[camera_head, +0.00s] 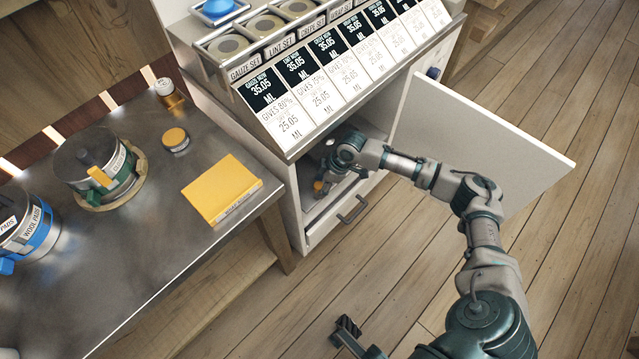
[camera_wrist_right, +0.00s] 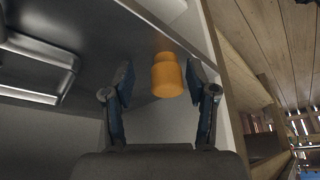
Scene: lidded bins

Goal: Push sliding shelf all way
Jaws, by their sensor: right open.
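The sliding shelf (camera_head: 318,232) is low in the white cabinet, behind the open door, with a dark bar handle (camera_head: 352,209) on its front. How far out it stands is hard to tell. My right gripper (camera_head: 327,184) reaches into the cabinet opening above the shelf. In the right wrist view its two fingers (camera_wrist_right: 161,88) are apart. An orange jar (camera_wrist_right: 167,75) shows between and beyond the fingertips; a small part of it shows in the head view (camera_head: 318,186). Contact with the jar cannot be told.
A metal-topped table (camera_head: 130,255) on the left carries canisters and a yellow box (camera_head: 220,188). Labelled panels (camera_head: 330,80) slope above the opening. The wooden floor in front is largely clear.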

